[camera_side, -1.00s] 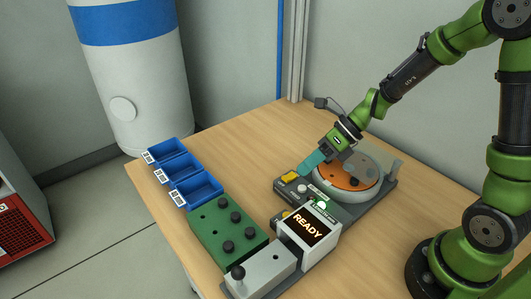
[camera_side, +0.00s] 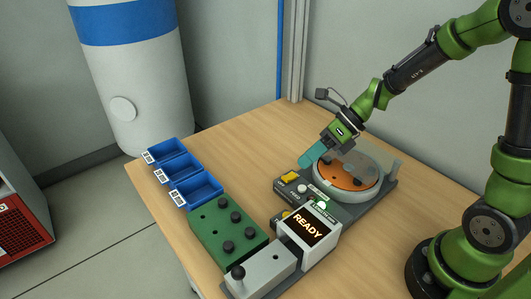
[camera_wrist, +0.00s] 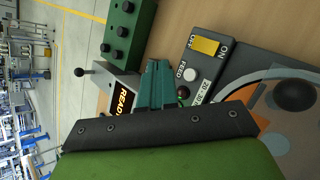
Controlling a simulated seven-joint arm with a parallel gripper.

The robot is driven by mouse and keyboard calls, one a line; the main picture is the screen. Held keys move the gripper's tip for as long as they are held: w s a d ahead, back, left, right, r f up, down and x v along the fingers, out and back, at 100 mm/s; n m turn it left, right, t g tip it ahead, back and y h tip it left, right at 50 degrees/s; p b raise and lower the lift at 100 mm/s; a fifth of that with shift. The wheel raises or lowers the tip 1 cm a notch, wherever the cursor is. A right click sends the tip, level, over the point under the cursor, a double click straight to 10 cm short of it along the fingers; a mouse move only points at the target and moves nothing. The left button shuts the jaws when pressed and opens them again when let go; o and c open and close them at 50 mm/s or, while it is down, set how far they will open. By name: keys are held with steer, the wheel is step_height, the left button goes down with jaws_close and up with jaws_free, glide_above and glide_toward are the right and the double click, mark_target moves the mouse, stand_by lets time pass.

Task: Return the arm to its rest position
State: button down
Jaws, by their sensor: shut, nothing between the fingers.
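My gripper (camera_side: 309,158) has teal fingers and hangs just above and behind the yellow switch (camera_side: 290,177) of the grey feeder unit. Its fingers are shut with nothing between them. The arm bends over the back right of the table. In the wrist view my gripper (camera_wrist: 156,85) shows its teal fingers together, with the yellow ON/OFF switch (camera_wrist: 205,46) to their right. The fingers look apart from the switch and the panel.
A round orange-plated feeder (camera_side: 338,178) with a clear cover is beside my gripper. A display (camera_side: 308,228) reads READY. A green block (camera_side: 212,228) with black knobs, a grey block with a lever (camera_side: 258,270) and blue bins (camera_side: 197,190) stand left. The table's back left is clear.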

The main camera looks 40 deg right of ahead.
steer(key=s+d+r+n+t+h, duration=0.1)
steer(key=s+r+n+h, duration=0.2)
steer(key=n, duration=1)
steer(key=s+d+r+n+t+h, duration=0.2)
steer(key=s+r+n, duration=0.7)
steer(key=n, duration=0.5)
steer(key=shift+r+h, duration=0.4)
steer(key=shift+h, duration=0.3)
stand_by(1.6)
